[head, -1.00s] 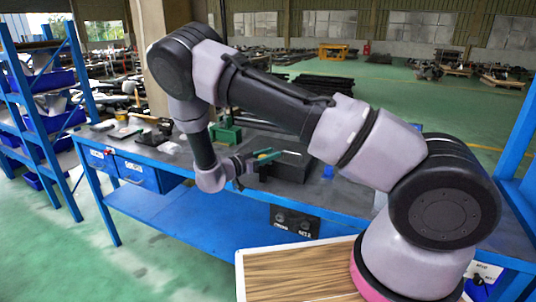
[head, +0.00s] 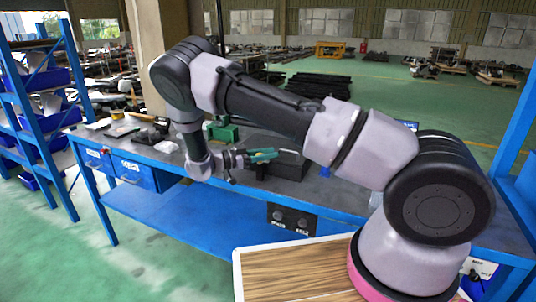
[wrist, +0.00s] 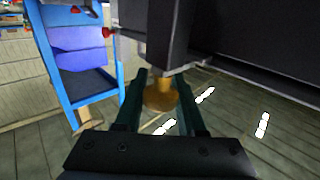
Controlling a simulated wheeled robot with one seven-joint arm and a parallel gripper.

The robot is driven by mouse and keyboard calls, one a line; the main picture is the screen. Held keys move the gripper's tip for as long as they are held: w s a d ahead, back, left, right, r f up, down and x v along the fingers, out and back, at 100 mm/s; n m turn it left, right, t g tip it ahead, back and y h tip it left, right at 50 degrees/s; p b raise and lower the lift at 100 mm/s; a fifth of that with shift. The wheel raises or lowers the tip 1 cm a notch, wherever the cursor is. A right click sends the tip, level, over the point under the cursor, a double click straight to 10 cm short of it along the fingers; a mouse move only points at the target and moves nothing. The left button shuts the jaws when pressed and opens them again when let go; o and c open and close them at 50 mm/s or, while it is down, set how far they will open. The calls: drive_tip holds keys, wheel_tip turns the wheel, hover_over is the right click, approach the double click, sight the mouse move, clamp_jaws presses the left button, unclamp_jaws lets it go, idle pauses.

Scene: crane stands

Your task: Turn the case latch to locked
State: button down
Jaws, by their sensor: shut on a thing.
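The black case (head: 291,164) sits on the blue workbench in the head view. Its dark side also fills the upper part of the wrist view (wrist: 215,45). A brass-coloured knob-like latch (wrist: 161,93) projects from the case in the wrist view. My gripper (wrist: 160,90) has its dark green fingers on either side of the latch and is shut on it. In the head view my gripper (head: 264,155) is at the near left side of the case. The latch is hidden there, and I cannot tell its locked or unlocked marking.
A green object (head: 222,132) and small tools stand behind my wrist. A blue shelf rack (head: 35,110) with bins stands at left.

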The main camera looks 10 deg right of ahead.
drive_tip(key=c, duration=0.5)
unclamp_jaws()
wheel_tip(320, 180, up, 10)
